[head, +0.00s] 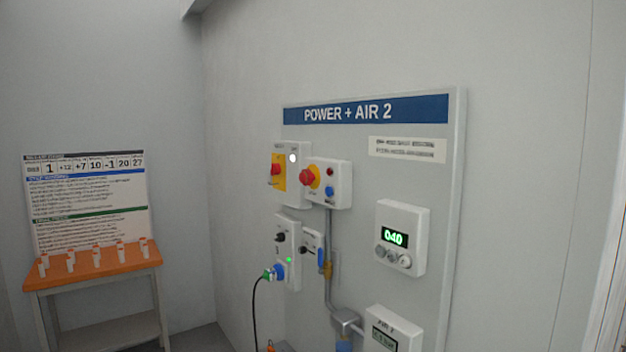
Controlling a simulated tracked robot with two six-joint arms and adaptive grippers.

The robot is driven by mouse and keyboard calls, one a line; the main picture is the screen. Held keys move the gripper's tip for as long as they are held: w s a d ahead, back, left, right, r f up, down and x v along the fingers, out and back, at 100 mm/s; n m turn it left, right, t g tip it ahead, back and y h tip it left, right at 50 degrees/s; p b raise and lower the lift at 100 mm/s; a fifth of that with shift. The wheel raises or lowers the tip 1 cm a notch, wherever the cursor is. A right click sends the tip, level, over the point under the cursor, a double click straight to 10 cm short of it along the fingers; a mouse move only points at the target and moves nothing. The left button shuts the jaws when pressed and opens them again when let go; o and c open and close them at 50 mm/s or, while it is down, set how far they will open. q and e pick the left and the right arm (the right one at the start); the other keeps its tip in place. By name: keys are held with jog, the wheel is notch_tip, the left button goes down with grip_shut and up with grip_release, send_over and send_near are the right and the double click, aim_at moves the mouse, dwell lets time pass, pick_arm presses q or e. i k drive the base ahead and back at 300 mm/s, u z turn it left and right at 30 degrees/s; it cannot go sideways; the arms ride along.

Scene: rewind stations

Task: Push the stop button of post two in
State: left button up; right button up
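A board headed POWER + AIR 2 (365,109) is on the wall at the centre right. A white box on its upper left carries a red mushroom button on a yellow round base (308,177). It appears to stand out from the box. A small dark red button or lamp (330,172) and a blue button (329,191) are beside it. To its left, another white box has a red knob on a yellow plate (276,171) and a lit white lamp (292,158). Neither of my grippers is in view.
Below are a socket box with a green light (289,260), a plug with a black cable (270,275), a pipe (328,260) and a display reading 040 (395,238). An orange-topped table (92,267) with several small containers stands at left, under a notice board (88,200).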

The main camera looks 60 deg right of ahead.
aim_at(303, 176)
jog(key=u, duration=1.05)
jog(key=i, duration=0.15)
jog(key=z, duration=2.5)
jog(key=k, duration=0.55)
jog(key=z, duration=0.45)
jog(key=i, duration=0.55)
jog(key=u, duration=0.1)
